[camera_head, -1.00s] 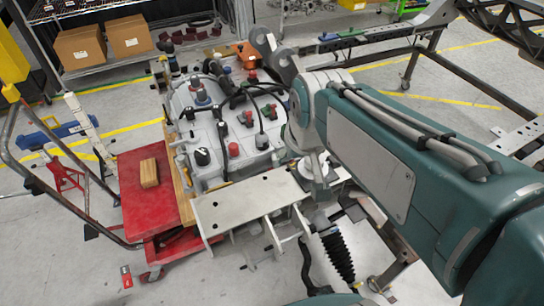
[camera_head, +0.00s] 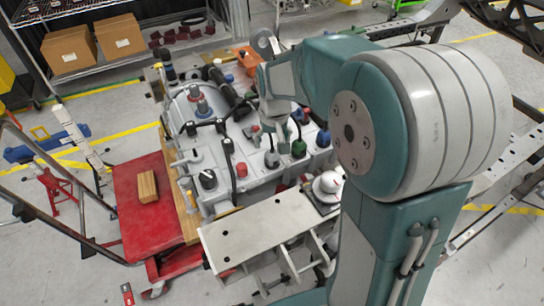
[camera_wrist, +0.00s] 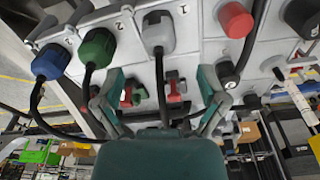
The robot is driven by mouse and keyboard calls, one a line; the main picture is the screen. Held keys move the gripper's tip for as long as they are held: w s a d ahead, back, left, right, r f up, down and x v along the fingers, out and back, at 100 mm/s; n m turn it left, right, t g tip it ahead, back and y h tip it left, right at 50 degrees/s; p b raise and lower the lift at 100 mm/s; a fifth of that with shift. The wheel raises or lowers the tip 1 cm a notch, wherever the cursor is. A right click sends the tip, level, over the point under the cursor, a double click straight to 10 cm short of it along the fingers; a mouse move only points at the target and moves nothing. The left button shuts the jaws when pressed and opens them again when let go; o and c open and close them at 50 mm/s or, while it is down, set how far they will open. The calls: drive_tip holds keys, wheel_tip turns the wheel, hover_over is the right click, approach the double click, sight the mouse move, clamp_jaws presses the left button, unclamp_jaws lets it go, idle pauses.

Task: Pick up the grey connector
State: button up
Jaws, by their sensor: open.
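The grey connector (camera_wrist: 158,32) is seated in the light grey chassis panel, with a black cable running from it, in the wrist view. The dark grey connector in the head view (camera_head: 271,160) appears to be the same one. My gripper (camera_wrist: 163,76) is open and empty. Its two teal fingers straddle the cable below the connector, apart from its body. In the head view my gripper (camera_head: 277,128) hangs over the panel just behind the connector, partly hidden by my arm.
A green connector (camera_wrist: 97,48) and a blue connector (camera_wrist: 51,62) sit left of the grey one in the wrist view. A red cap (camera_wrist: 235,20) is to its right. Cables cross close to my fingers. A red cart (camera_head: 150,205) carries a wooden block (camera_head: 147,187).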

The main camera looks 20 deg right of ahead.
sight(272, 152)
drive_tip(key=f, duration=0.5)
drive_tip(key=w+f, duration=0.1)
drive_tip(key=f, duration=0.1)
drive_tip(key=shift+f, duration=0.2)
drive_tip(key=c, duration=1.2)
